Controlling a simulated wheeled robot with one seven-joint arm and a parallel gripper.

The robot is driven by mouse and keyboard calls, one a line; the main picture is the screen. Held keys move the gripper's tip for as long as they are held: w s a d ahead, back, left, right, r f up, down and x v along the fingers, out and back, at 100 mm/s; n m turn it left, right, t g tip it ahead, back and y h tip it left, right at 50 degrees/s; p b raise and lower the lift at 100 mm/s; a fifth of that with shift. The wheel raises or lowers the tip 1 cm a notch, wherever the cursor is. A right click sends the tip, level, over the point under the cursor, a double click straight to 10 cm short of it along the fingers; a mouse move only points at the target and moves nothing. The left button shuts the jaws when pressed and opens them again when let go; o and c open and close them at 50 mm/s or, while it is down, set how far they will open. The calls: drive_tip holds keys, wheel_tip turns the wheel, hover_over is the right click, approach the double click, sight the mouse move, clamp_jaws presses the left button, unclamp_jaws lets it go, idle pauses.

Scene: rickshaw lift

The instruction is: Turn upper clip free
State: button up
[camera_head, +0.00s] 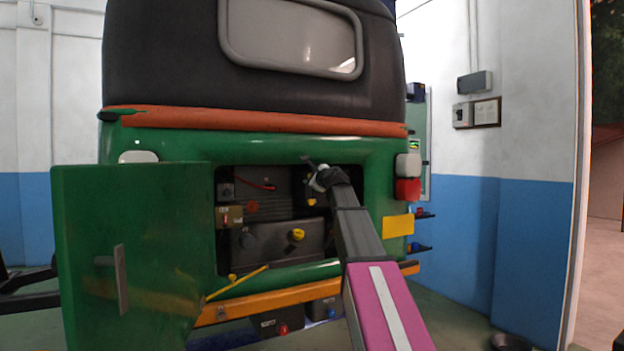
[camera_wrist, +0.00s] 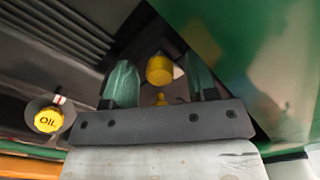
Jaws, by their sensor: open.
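In the wrist view, a yellow knob-like piece (camera_wrist: 160,70), which appears to be the upper clip, sits between the two green fingertips of my gripper (camera_wrist: 161,82). A gap shows on both sides of it, so the gripper is open around it and not closed on it. A smaller yellow piece (camera_wrist: 160,99) shows just below it. In the head view, my gripper (camera_head: 318,178) reaches the upper right corner of the rickshaw's open rear bay (camera_head: 265,262). There my gripper and arm hide most of the clip. A small yellow spot (camera_head: 311,202) shows beside the gripper.
The green hatch door (camera_head: 150,240) stands open at the left. A yellow rod (camera_head: 238,283) slants near the bay's lower edge. A yellow oil cap (camera_wrist: 48,120) lies left in the wrist view. The tail light (camera_head: 408,190) is right of my arm.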

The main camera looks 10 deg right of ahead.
drive_tip(key=shift+c, duration=0.4)
drive_tip(key=c, duration=0.9)
drive_tip(key=shift+o, duration=0.2)
drive_tip(key=shift+n, duration=0.4)
drive_tip(key=n, duration=1.7)
drive_tip(key=shift+f, duration=0.15)
